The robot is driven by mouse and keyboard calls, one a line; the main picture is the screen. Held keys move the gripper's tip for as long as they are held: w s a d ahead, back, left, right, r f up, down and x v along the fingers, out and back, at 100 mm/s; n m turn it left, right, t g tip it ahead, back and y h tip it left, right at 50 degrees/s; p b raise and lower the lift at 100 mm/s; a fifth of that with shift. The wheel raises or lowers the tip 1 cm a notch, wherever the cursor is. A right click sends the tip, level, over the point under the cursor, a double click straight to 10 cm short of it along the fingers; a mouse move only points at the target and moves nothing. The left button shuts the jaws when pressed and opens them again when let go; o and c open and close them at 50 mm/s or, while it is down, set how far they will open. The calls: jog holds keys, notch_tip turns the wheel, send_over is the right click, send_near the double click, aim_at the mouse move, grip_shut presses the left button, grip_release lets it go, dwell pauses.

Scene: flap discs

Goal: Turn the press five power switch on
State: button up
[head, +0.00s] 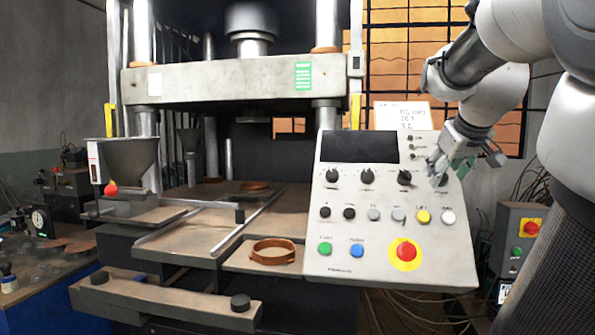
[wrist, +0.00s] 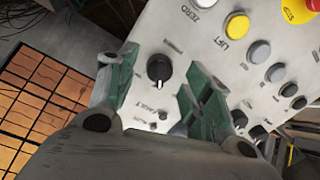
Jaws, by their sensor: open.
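The slanted light-grey control panel (head: 350,255) stands at the centre right, with a row of black rotary knobs across its upper part. My gripper (head: 440,173) is over the right end of that row. In the wrist view one black knob (wrist: 160,70) with a white pointer mark lies between my open green-padded fingers (wrist: 157,78). The mark is at the lower end of the knob in that view. I cannot tell whether the fingertips touch the panel.
Below the knobs are small buttons, a yellow button (head: 423,216), a white button (head: 448,217), green (head: 325,249) and blue (head: 357,250) buttons, and a red stop button (head: 406,252). The press (head: 225,82) stands left. Another control box (head: 517,240) is at the right.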

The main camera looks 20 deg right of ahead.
jog(key=shift+x, duration=1)
jog(key=c, duration=1)
jog(key=m, duration=0.5)
jog(key=shift+m+t, duration=0.3)
jog(key=m, duration=0.5)
jog(key=shift+a+m, duration=0.1)
jog(key=shift+m, duration=0.6)
